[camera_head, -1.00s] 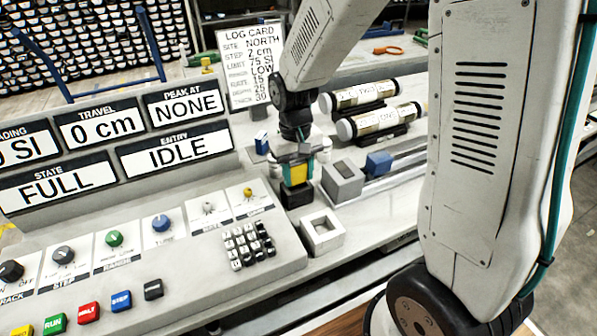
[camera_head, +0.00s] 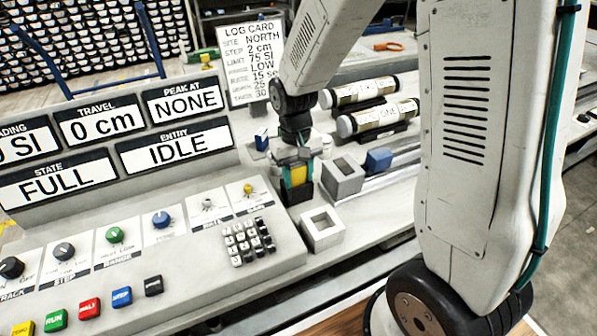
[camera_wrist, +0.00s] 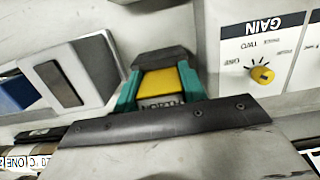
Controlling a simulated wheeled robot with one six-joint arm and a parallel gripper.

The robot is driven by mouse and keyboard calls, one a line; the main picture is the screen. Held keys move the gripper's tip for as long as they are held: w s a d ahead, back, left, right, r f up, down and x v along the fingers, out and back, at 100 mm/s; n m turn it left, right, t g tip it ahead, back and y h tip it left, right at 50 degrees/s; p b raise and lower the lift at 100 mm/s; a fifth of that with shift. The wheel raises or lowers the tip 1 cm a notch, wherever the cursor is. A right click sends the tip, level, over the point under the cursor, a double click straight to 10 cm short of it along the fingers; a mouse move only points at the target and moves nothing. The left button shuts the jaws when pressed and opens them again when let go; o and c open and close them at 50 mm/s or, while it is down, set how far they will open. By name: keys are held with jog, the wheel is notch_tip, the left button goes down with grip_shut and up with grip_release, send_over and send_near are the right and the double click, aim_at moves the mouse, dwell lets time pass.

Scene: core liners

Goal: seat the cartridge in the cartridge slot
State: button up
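My gripper (camera_head: 297,172) points down over a small black holder, taken as the cartridge slot (camera_head: 299,194), at the right end of the console. In the head view, the cartridge's lower end meets or enters the black holder. Its bottom is hidden, so I cannot tell how deep it sits.
A grey open-topped block (camera_head: 343,178) and a white square socket (camera_head: 321,229) stand close right of the holder. A keypad (camera_head: 248,241) and knobs lie left and in front. Core tubes (camera_head: 378,118) lie behind right. Displays read FULL and IDLE.

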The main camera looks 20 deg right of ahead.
aim_at(298, 166)
jog(key=o, duration=0.4)
jog(key=shift+o, duration=0.2)
jog(key=r, duration=0.5)
jog(key=w+r, duration=0.1)
jog(key=r, duration=0.1)
jog(key=shift+r, duration=0.4)
